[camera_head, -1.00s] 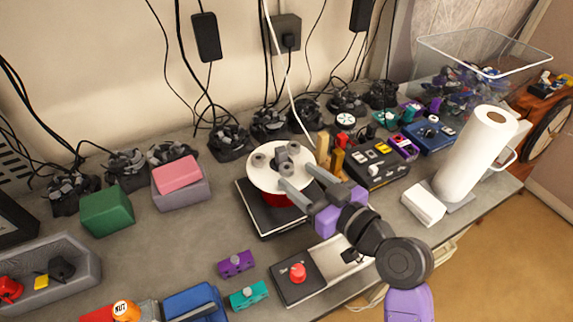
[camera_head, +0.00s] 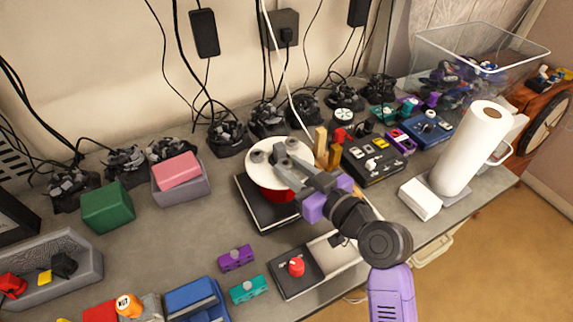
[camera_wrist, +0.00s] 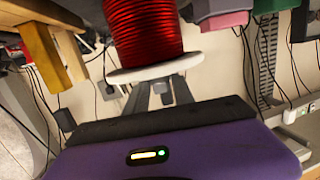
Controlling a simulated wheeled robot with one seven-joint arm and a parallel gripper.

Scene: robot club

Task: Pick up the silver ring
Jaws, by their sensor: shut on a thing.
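My gripper (camera_head: 286,164) reaches over the white top disc (camera_head: 262,177) of a red spool, its fingers closed around a small grey piece. I take this piece for the silver ring, though its shape is mostly hidden by the fingers. In the wrist view my gripper (camera_wrist: 161,92) is at the edge of the white disc (camera_wrist: 150,71), with the red wire winding (camera_wrist: 145,30) beyond. Other small grey round shapes show on the disc in the head view. I cannot tell whether the held piece is clear of the disc.
The spool stands on a dark square base (camera_head: 255,208). Wooden blocks (camera_head: 334,156) and a black box with small parts (camera_head: 372,165) are close at right. A black panel with a red knob (camera_head: 296,267) lies in front. A paper roll (camera_head: 470,155) stands further right.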

